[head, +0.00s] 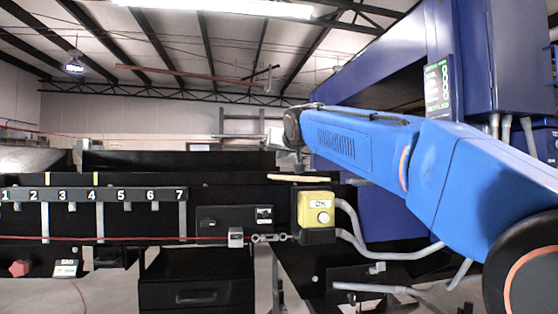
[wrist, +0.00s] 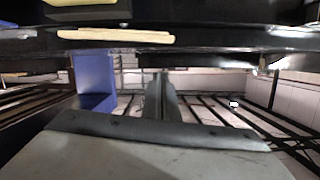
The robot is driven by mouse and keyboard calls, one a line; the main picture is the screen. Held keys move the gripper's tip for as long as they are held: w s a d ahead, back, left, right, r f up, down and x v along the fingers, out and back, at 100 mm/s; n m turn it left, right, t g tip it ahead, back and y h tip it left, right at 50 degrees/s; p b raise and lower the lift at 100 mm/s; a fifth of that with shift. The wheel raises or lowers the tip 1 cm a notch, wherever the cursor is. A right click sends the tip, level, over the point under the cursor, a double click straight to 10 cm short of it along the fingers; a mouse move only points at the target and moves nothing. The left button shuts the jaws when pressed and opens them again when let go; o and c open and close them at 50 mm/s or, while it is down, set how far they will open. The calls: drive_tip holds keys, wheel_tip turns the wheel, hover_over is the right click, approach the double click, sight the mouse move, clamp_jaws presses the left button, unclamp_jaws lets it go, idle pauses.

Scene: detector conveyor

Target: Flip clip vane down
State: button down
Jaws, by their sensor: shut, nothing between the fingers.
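No part is labelled as the clip vane, and I cannot tell which part it is. A flat yellow strip (head: 299,178) lies level just above the yellow OK box (head: 316,209); a pale yellow strip (wrist: 116,36) also shows in the wrist view, near the top. Grey upright strips (head: 183,219) hang below the numbered rail (head: 93,194). My gripper (wrist: 162,92) is shut and empty in the wrist view, below and apart from the pale strip in the picture. In the head view its fingers are too small to make out, at the end of my blue arm above the OK box.
A small grey block (head: 236,237) and a chain (head: 271,238) sit left of the OK box. A thin red cord (head: 120,239) runs along the black conveyor. A black drawer (head: 193,293) is below. A large blue machine (head: 385,80) stands behind my arm. Grey hoses (head: 395,252) hang at right.

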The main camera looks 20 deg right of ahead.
drive_tip(key=shift+v, duration=1.75)
